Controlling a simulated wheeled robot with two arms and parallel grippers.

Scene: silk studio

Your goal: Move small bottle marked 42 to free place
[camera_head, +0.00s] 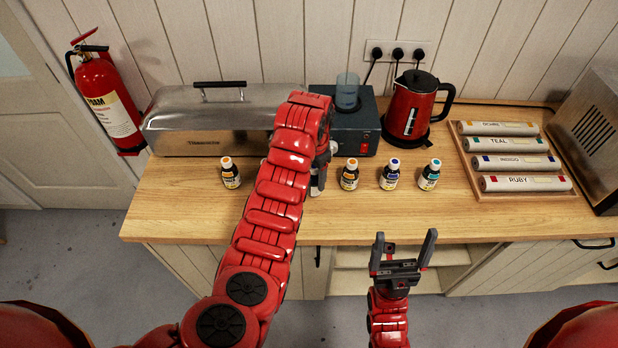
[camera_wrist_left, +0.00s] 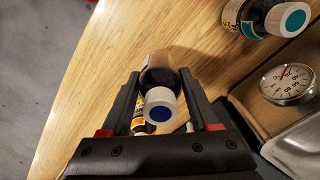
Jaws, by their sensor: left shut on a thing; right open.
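My left gripper (camera_head: 318,184) reaches over the counter, mostly hidden by its own arm. In the left wrist view its fingers (camera_wrist_left: 164,92) are shut on a small dark bottle (camera_wrist_left: 160,80) with a white cap and blue disc; an orange label patch shows beside it. Standing bottles in the head view are an orange-capped one (camera_head: 230,173) left of the arm, and an orange-capped (camera_head: 349,175), a blue-capped (camera_head: 390,175) and a teal-capped one (camera_head: 429,175) to the right. Their numbers are unreadable. My right gripper (camera_head: 405,245) is open and empty before the counter's front edge.
A metal box (camera_head: 200,130), a heater with a beaker (camera_head: 347,92) and a red kettle (camera_head: 412,105) stand behind the bottles. A tray of rolls (camera_head: 470,185) is at right. Another bottle (camera_wrist_left: 265,17) and a dial (camera_wrist_left: 288,84) show in the wrist view. Bare counter (camera_head: 175,200) lies at left.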

